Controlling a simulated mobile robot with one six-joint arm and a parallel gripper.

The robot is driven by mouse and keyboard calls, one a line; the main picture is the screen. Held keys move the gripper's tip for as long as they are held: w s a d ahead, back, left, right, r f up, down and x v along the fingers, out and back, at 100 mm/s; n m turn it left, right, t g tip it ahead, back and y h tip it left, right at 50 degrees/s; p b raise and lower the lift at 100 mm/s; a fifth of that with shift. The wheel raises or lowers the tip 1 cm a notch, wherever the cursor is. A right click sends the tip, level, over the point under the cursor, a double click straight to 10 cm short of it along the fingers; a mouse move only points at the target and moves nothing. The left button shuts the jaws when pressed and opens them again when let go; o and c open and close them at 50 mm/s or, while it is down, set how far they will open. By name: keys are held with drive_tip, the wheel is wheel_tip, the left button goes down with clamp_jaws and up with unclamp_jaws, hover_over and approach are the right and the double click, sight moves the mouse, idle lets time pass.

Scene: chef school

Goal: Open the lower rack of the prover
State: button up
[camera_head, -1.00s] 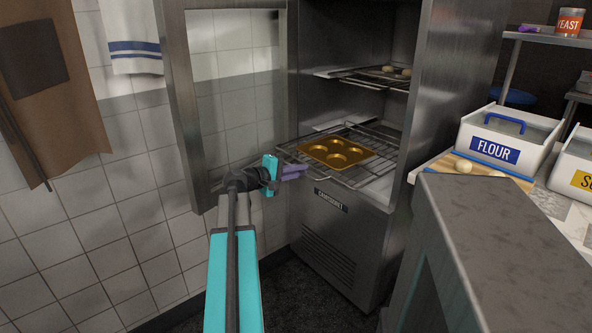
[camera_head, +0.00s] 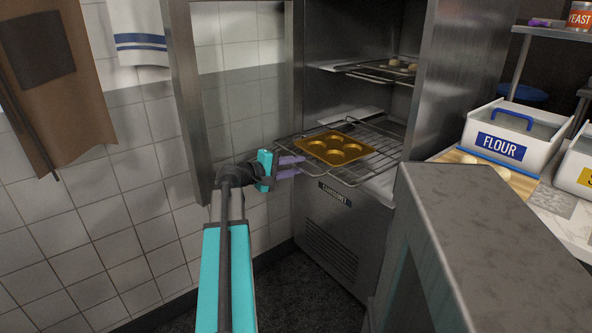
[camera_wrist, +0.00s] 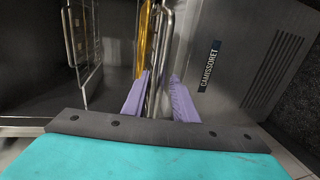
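The prover's lower rack (camera_head: 375,145) is a wire shelf that stands well out past the cabinet front. A gold muffin tray (camera_head: 334,148) with round cups lies on it. My gripper (camera_head: 290,167) is at the rack's front left end, its two purple fingers apart. In the wrist view, the rack's front wires (camera_wrist: 158,70) run between the spread fingers (camera_wrist: 160,88), with a gap to at least one finger. The tray's gold edge shows there too (camera_wrist: 143,40). The upper rack (camera_head: 370,72) sits inside the prover with pale dough pieces on it.
The prover's door (camera_head: 186,100) stands open at the left, close to my arm. A grey metal surface (camera_head: 480,230) is at the right front. A white flour bin (camera_head: 510,135) stands on the counter beyond it. Dark floor lies below the rack.

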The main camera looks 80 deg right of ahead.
drive_tip(key=v, duration=1.3)
drive_tip(key=shift+w+a+p, duration=0.25)
drive_tip(key=shift+p, duration=0.05)
drive_tip(key=shift+r, duration=0.15)
